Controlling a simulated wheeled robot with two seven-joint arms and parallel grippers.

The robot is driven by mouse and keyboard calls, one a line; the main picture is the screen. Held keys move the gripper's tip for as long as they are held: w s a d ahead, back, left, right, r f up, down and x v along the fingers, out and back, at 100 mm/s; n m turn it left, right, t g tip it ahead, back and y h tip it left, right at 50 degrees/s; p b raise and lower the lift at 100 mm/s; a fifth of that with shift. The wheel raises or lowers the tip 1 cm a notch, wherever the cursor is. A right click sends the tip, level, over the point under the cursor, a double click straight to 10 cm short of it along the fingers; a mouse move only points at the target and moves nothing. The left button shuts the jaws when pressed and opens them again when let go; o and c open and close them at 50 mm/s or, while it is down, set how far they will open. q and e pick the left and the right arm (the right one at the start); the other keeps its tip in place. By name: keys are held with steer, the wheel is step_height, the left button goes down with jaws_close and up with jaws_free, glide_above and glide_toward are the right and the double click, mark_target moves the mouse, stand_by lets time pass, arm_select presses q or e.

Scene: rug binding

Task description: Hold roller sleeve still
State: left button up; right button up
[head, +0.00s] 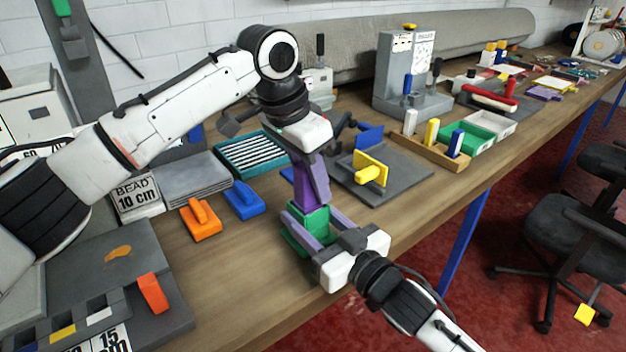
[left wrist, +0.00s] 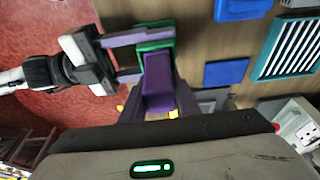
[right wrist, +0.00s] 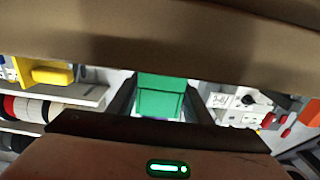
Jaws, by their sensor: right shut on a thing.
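My right gripper (head: 318,238) is shut on a green block-like piece (head: 306,216) near the bench's front edge. The green piece also shows between its fingers in the right wrist view (right wrist: 160,98). My left gripper (head: 318,198) points down from above, its purple fingers at the top of the green piece. In the left wrist view a purple block (left wrist: 158,84) lies between the left fingers, in front of the green piece (left wrist: 152,48). I cannot tell whether the left fingers press on it. I cannot tell which piece is the roller sleeve.
A grey plate with a yellow-handled tool (head: 370,170) lies to the right. Orange (head: 202,222) and blue (head: 243,201) handled blocks and a teal ribbed tray (head: 222,160) lie to the left. A wooden rack (head: 432,148) stands further right. The bench front left of the right gripper is bare.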

arm_select(q)
steer(key=c, duration=0.5)
steer(key=shift+c, duration=0.2)
steer(key=shift+r, duration=0.1)
steer(key=shift+r, duration=4.2)
arm_select(e)
steer(key=o, duration=1.3)
steer(key=shift+s, duration=0.1)
